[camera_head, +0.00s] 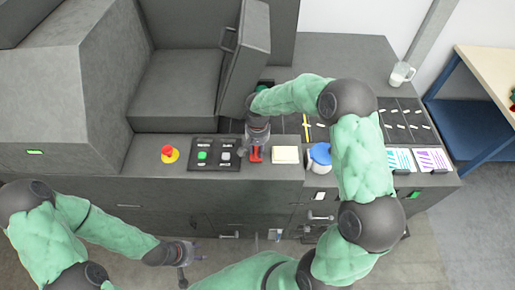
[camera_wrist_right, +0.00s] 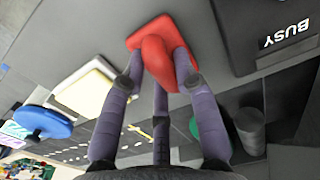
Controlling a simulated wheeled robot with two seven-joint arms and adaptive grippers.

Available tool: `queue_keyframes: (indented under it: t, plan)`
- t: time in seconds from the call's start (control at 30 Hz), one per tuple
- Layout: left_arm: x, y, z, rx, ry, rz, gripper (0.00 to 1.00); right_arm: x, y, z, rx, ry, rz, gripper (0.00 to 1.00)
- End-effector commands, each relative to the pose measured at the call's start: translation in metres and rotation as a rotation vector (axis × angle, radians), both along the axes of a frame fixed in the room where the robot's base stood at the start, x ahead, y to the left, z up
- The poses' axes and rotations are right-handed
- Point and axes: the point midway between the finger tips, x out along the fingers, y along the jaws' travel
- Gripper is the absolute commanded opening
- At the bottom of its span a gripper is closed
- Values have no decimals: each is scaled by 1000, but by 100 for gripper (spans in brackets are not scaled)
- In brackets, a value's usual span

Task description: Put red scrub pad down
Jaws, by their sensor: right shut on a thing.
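The red scrub pad (camera_head: 255,156) is at the front part of the grey counter, between the button panel and a cream pad. My right gripper (camera_head: 257,147) is shut on it from above. In the right wrist view the red scrub pad (camera_wrist_right: 158,42) is pinched up between the fingers, with a flat part spreading at the counter surface; it looks to be touching or very close to it. My left gripper (camera_head: 190,266) hangs low in front of the cabinet, empty, with its fingers apart.
A button panel (camera_head: 213,154) and red stop button (camera_head: 169,154) lie to the left. The cream pad (camera_head: 286,155) and a blue-lidded container (camera_head: 319,157) stand close on the right. A clear mug (camera_head: 401,75) is at the back right. A machine with raised lid (camera_head: 243,60) stands behind.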

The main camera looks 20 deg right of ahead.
Motion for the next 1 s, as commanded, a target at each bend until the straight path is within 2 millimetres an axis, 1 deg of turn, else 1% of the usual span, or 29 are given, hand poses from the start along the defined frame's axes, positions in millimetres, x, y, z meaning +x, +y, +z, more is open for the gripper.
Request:
queue_keyframes:
  t: [0.13, 0.27, 0.3, 0.33, 0.37, 0.77, 0.87, 0.97, 1.0]
  plan:
    - [0, 0, -1, 0, 0, 0, 40, 0, 0, 0, 0, -1, 0, 4]
    - [0, 0, -4, 0, 0, 0, 40, 0, 0, -4, 0, 0, 0, 4]
    - [0, 0, -3, 0, 0, 0, 40, 0, 0, -3, 0, 0, 0, 42]
    - [0, 0, -3, 0, 0, 0, 40, 0, 0, -3, 0, 0, 0, 50]
    - [0, 0, -3, 0, 0, 0, 40, 0, 0, -3, 0, 0, 0, 54]
    - [0, 0, 0, 0, 0, 0, 40, 0, 0, 0, 0, 0, 0, 54]
    - [0, 0, 1, 0, 0, 0, 40, 1, 0, 9, 0, -3, -1, 54]
    - [0, 0, 0, 0, 0, 0, 40, 1, 0, 25, -1, -4, 0, 54]
    - [0, 0, 0, 0, 0, 0, 40, 1, -1, 33, -1, -4, 0, 54]
